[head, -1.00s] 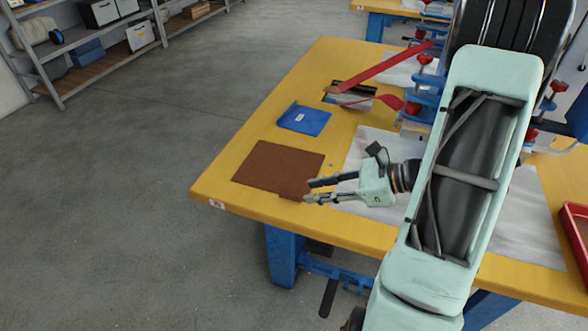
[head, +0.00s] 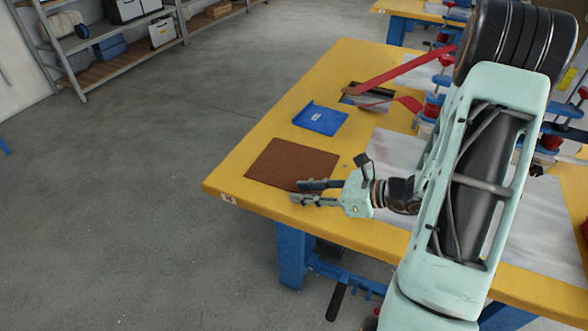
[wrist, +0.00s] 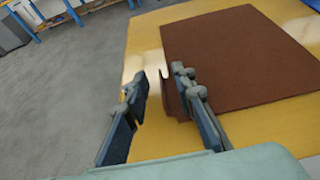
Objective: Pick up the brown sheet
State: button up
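The brown sheet (head: 292,163) lies flat near the front left corner of the yellow table. It fills the upper right of the wrist view (wrist: 240,55). My gripper (head: 302,192) is at the sheet's near edge, low by the table. In the wrist view the fingers (wrist: 158,88) are spread apart. A small brown tab at the sheet's edge shows between them, close beside the right finger. The right finger overlaps the sheet's edge in that view, and the left finger is over bare table. I cannot tell whether either finger touches the sheet.
The yellow table (head: 235,178) has its left and front edges close to the sheet. A blue folder-like item (head: 320,118) lies behind it. Red-handled clamps (head: 425,72) stand farther back. A pale grey sheet (head: 395,150) lies to the right. Shelves (head: 120,45) stand across the floor.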

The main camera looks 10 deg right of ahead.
jog(key=shift+w+a+f, duration=0.25)
jog(key=shift+w+a, duration=0.05)
jog(key=shift+a, duration=0.1)
grip_shut()
jog(key=shift+r, duration=0.2)
